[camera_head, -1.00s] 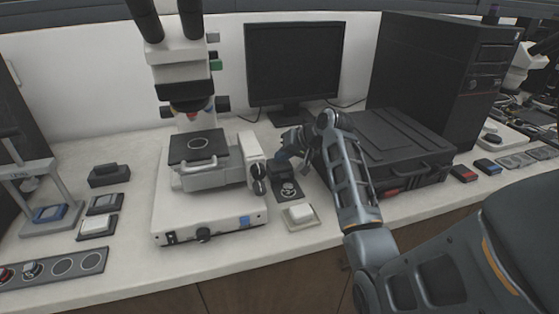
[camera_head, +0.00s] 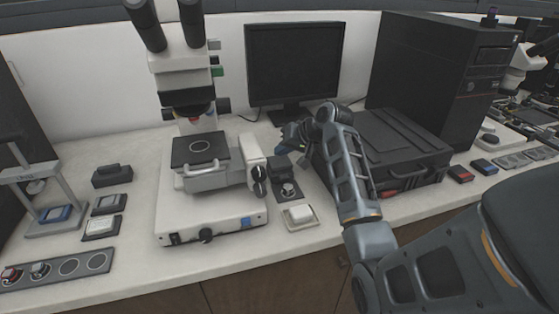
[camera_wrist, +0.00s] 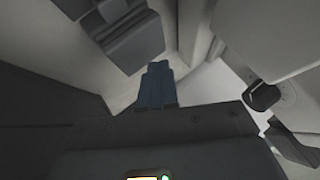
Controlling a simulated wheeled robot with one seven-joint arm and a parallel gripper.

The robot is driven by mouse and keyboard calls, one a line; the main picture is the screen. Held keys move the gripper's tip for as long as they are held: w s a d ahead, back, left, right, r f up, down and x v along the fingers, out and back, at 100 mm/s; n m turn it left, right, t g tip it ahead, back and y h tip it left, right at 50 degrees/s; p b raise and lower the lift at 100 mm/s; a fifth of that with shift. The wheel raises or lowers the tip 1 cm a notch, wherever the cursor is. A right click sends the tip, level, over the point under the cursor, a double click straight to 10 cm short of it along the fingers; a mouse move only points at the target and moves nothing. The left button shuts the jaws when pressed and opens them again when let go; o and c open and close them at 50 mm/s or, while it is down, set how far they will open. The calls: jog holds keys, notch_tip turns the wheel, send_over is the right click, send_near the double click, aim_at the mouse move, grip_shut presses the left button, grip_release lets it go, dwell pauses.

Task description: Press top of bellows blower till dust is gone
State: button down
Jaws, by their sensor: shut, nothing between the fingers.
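A small black block-shaped device, apparently the bellows blower (camera_head: 280,166), stands on the bench right of the microscope in the head view. A dark plate with a pale round spot (camera_head: 289,190) lies in front of it. My gripper (camera_head: 282,150) is just behind and above the blower, partly hidden by my own wrist. In the wrist view, my blue fingers (camera_wrist: 157,85) are together and hold nothing. A dark blocky thing (camera_wrist: 125,35) shows beyond them at upper left; I cannot tell if it is the blower. Contact between fingers and blower cannot be made out.
The white microscope (camera_head: 225,218) stands close on the left, its black knobs (camera_head: 259,180) facing the blower. A small pale-topped box (camera_head: 299,216) sits in front. The monitor (camera_head: 294,62) is behind. A black case (camera_head: 400,150) lies right of my arm.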

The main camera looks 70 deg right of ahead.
aim_at(283, 162)
notch_tip(283, 162, up, 2)
jog(key=shift+r+p, duration=0.25)
jog(key=shift+p, duration=0.9)
jog(key=shift+r, duration=1.2)
dwell(0.9)
